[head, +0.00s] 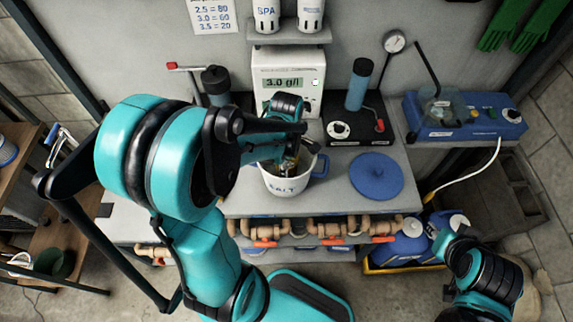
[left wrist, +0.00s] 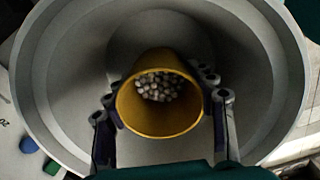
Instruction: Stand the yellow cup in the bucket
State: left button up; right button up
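The bucket (head: 286,188) is white, labelled SALT, and stands on the grey bench top. In the left wrist view its pale wall (left wrist: 60,65) surrounds the cup. The yellow cup (left wrist: 160,125) holds several whitish pellets and is inside the bucket's rim, its mouth toward the camera. My left gripper (left wrist: 163,100) reaches into the bucket, with its fingers against opposite sides of the cup. The cup's base is hidden, so I cannot tell whether it touches the bucket floor. In the head view my left arm covers most of the cup.
A round blue lid (head: 376,178) lies on the bench right of the bucket. A blue instrument box (head: 465,115) sits further right. Pipes with orange valves (head: 330,230) run below.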

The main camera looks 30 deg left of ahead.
pick_arm(q)
jog(key=o, duration=0.4)
jog(key=shift+c, duration=0.2)
jog(key=shift+r, duration=0.1)
jog(key=shift+r+p, duration=0.35)
jog(key=shift+p, duration=0.05)
notch_tip(320, 180, up, 11)
jog(key=p, duration=0.4)
jog(key=s+d+r+m+t, duration=0.1)
jog(key=d+m+t, duration=0.1)
jog(key=m, duration=0.4)
jog(key=s+d+r+m+t, duration=0.1)
jog(key=s+d+m+t, duration=0.1)
jog(key=m, duration=0.5)
jog(key=s+d+r+m+t, duration=0.2)
jog(key=m, duration=0.4)
jog(key=shift+d+r+m+b, duration=0.1)
jog(key=shift+d+m+b, duration=0.15)
jog(key=shift+m+b, duration=0.05)
jog(key=shift+d+r+m+t, duration=0.1)
jog(key=shift+d+m+t, duration=0.15)
jog(key=shift+m+t, duration=0.55)
